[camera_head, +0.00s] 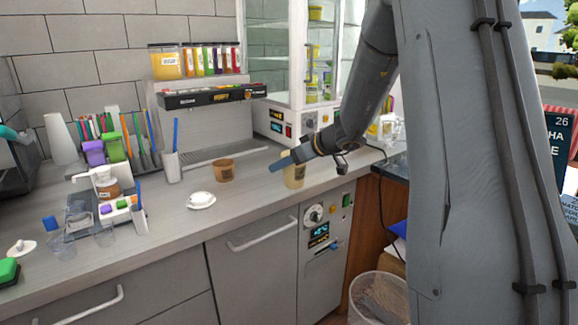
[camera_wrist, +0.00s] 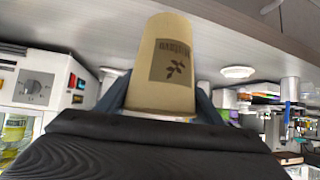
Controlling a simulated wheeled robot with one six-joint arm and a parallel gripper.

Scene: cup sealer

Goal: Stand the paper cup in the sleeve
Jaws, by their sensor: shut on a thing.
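The paper cup (camera_head: 295,177) is tan and stands out below my gripper (camera_head: 287,162), near the counter's front edge. In the wrist view the tan cup (camera_wrist: 168,65), with a dark leaf label, sits between my two fingers, which are shut on it. It looks about upright in the head view; I cannot tell whether its base touches the counter. The sleeve (camera_head: 223,170) appears to be the short brown ring standing on the counter to the left of the cup, apart from it. The inside of the sleeve is mostly hidden.
A white lid (camera_head: 201,200) lies on the counter left of the sleeve. A holder with a blue stick (camera_head: 173,166) stands behind it. A dispenser machine (camera_head: 212,115) stands at the back. The counter between sleeve and cup is clear.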

